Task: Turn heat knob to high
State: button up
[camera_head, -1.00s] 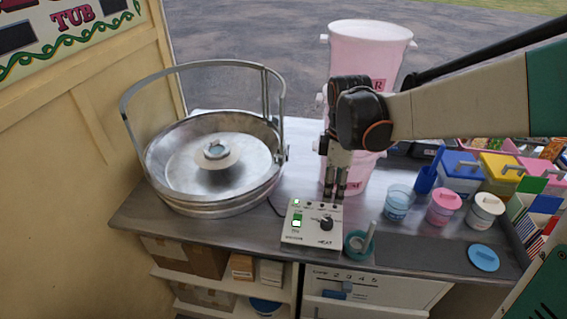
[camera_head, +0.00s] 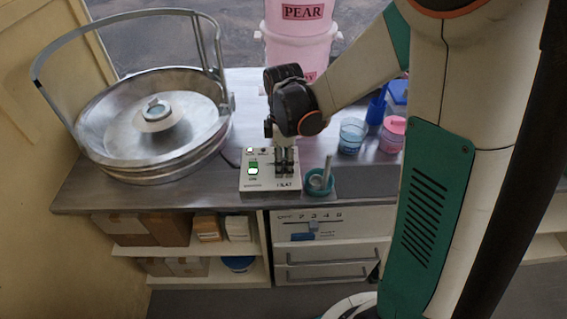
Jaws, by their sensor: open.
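The control box (camera_head: 256,184) is a small pale unit on the steel counter, with a lit green switch (camera_head: 253,168) on its left side and lettering along its front edge. My gripper (camera_head: 285,168) points down over the right part of the box, where the heat knob sits. The knob is hidden behind my fingers, so its setting cannot be read. My gripper is open, with its fingertips at the knob's place. I cannot tell whether they touch the knob.
A large metal candyfloss pan (camera_head: 190,135) with a raised hoop stands left of the box. A clear blue-tinted cup (camera_head: 352,136) and pink tubs (camera_head: 302,45) stand behind. Drawers (camera_head: 330,252) are below the counter.

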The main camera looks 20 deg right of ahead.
jog(key=shift+f, duration=0.15)
jog(key=c, duration=1.1)
